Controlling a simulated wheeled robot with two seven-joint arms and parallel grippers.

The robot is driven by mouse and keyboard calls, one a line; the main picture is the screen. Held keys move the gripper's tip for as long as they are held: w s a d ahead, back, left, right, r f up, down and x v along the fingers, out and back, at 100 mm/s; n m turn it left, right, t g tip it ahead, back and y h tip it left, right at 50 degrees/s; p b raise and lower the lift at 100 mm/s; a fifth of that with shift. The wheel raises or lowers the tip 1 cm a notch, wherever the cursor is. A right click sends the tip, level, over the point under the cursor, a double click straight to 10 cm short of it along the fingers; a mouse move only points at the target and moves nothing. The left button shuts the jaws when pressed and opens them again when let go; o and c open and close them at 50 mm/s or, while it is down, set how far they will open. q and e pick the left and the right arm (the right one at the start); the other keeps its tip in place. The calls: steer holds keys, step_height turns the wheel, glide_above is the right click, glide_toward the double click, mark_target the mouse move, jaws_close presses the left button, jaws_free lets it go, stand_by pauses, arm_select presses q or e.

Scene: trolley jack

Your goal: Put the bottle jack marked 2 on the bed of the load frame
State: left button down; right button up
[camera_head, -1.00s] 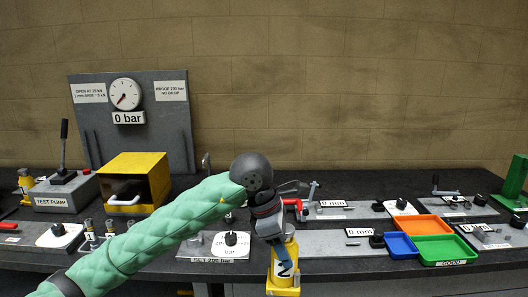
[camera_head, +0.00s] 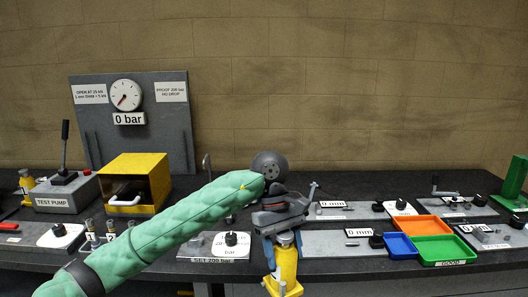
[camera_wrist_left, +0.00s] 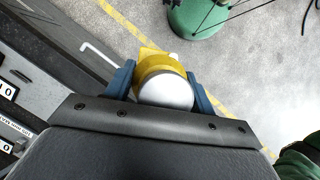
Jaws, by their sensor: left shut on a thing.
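The bottle jack (camera_head: 286,266) is yellow with a pale top and hangs tilted in front of the bench's front edge. Its label is turned partly away in the head view. My left gripper (camera_head: 283,236) is shut on its upper part. In the left wrist view the jack (camera_wrist_left: 158,66) sits between the two blue fingers (camera_wrist_left: 160,88), its white rounded top facing the camera, with floor beyond. A green frame (camera_head: 514,182) stands at the bench's far right, cut by the picture edge; I cannot tell if it is the load frame. My right gripper is not in view.
The dark bench (camera_head: 330,275) carries grey fixture plates, a blue tray (camera_head: 400,245), a green tray (camera_head: 440,248) and an orange tray (camera_head: 420,226). At left stand a yellow box (camera_head: 133,172), a test pump (camera_head: 66,190) and a gauge panel (camera_head: 170,130). Another yellow jack (camera_head: 26,184) stands far left.

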mark_target(269, 284)
arm_select(q)
steer(key=shift+w+a+f+m, duration=0.15)
steer(key=shift+f+m, duration=0.1)
steer(key=shift+m, duration=0.35)
steer(key=a+f+m, duration=0.1)
steer(key=a+f+m+y, duration=0.1)
steer(key=f+m, duration=0.1)
steer(key=w+a+f+m+y, duration=0.1)
steer(key=f, duration=0.1)
steer(key=shift+f+g, duration=0.1)
steer(key=shift+g, duration=0.2)
steer(key=a+f, duration=1.7)
steer(key=a, duration=0.5)
steer(key=shift+s+f, duration=0.35)
steer(key=shift+f, duration=0.05)
steer(key=shift+a, duration=0.15)
